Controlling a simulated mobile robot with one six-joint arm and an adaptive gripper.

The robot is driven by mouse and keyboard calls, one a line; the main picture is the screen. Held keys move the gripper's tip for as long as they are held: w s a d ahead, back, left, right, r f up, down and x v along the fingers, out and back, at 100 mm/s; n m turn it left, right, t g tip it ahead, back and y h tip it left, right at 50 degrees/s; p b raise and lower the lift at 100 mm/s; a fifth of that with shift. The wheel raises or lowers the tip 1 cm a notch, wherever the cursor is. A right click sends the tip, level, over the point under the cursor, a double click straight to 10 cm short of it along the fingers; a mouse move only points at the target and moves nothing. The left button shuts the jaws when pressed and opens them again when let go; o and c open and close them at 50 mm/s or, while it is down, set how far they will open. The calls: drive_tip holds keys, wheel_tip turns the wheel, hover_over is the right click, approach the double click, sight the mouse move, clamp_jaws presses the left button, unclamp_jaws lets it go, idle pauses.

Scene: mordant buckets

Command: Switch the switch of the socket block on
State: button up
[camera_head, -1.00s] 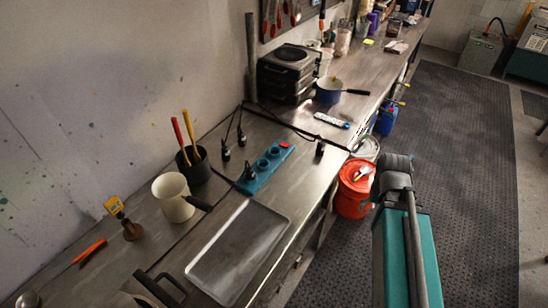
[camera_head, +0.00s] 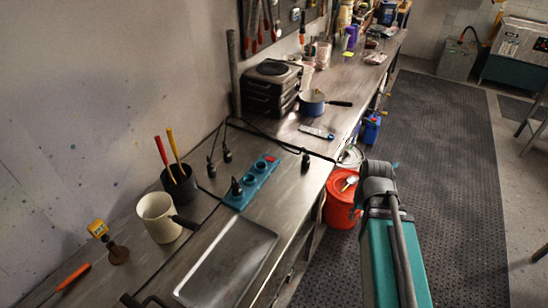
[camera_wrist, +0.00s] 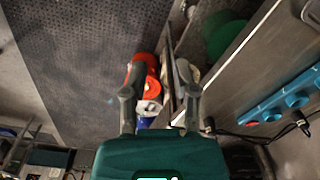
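The blue socket block (camera_head: 254,182) lies on the metal workbench, with a red switch (camera_head: 271,158) at its far end and a black plug (camera_head: 236,187) in its near end. In the wrist view the block (camera_wrist: 287,99) is at the right edge, and a small red patch (camera_wrist: 252,123) shows at its left end. Whether the switch is on or off is too small to tell. My gripper (camera_wrist: 160,95) is open and empty, its two fingers apart, well to the left of the block in the wrist view. The head view shows my arm but not the fingertips.
A metal tray (camera_head: 228,262), a cream jug (camera_head: 160,217) and a black cup of tools (camera_head: 180,185) stand near the block. Loose black plugs and cables lie beside it. Beyond are a hot plate (camera_head: 271,88) and a pot (camera_head: 312,103). An orange bucket (camera_head: 341,203) stands on the floor.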

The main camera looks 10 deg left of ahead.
drive_tip(key=shift+n, duration=0.7)
drive_tip(key=w, duration=0.1)
drive_tip(key=w+a, duration=0.2)
drive_tip(key=w, duration=0.1)
clamp_jaws()
drive_tip(key=w+a+r+n+t+y, duration=0.1)
drive_tip(key=w+a+n+y, duration=0.2)
drive_tip(key=w+a+n, duration=0.3)
drive_tip(key=w+a+r+n+t+y+b, duration=0.1)
drive_tip(key=w+a+n+y, duration=0.2)
drive_tip(key=w+a, duration=1.4)
drive_tip(key=w+n, duration=0.3)
drive_tip(key=w, duration=0.1)
drive_tip(key=shift+w+a+r+y, duration=0.2)
drive_tip(key=shift+w+r+y, duration=0.1)
drive_tip(key=shift+y, duration=0.1)
